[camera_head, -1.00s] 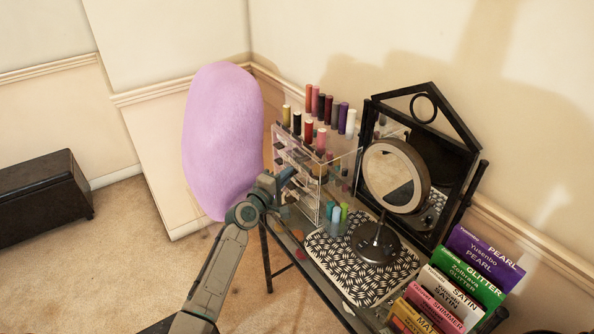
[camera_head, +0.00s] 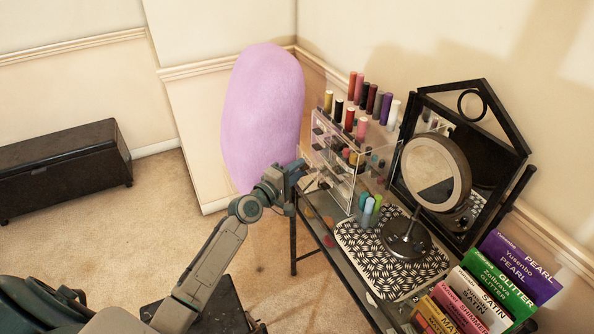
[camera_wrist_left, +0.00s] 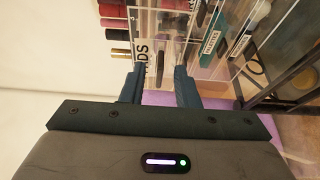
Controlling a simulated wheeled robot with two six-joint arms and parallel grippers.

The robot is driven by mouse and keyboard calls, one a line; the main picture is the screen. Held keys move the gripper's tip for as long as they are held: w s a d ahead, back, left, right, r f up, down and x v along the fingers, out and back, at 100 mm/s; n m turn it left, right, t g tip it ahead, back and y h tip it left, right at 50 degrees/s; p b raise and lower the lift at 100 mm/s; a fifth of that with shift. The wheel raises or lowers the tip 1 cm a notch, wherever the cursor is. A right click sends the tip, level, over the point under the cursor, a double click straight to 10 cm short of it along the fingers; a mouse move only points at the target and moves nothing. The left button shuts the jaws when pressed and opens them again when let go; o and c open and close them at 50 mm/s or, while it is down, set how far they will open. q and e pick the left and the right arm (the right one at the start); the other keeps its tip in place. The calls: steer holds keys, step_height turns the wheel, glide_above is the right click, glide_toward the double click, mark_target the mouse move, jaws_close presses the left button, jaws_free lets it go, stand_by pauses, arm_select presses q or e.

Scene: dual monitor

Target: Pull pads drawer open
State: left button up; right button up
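The clear acrylic drawer organizer (camera_head: 340,186) stands on the vanity table with lipsticks on top. In the left wrist view the pads drawer (camera_wrist_left: 143,45) shows a white label, partly hidden, reading "ADS", and a dark handle (camera_wrist_left: 160,66). My left gripper (camera_head: 299,168) is at the organizer's front face. In the left wrist view its two fingers (camera_wrist_left: 159,74) are apart, one on each side of the handle, with gaps visible. Whether the fingertips reach past the handle is unclear. My right gripper is not in view.
A round mirror (camera_head: 436,174) stands on a patterned mat (camera_head: 350,238) right of the organizer. Palette boxes (camera_head: 515,268) line the table's near right end. A purple rounded object (camera_head: 262,115) stands behind my left gripper.

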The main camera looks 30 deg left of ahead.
arm_select(q)
steer(key=v, duration=1.1)
steer(key=shift+a+f, duration=0.1)
stand_by(0.4)
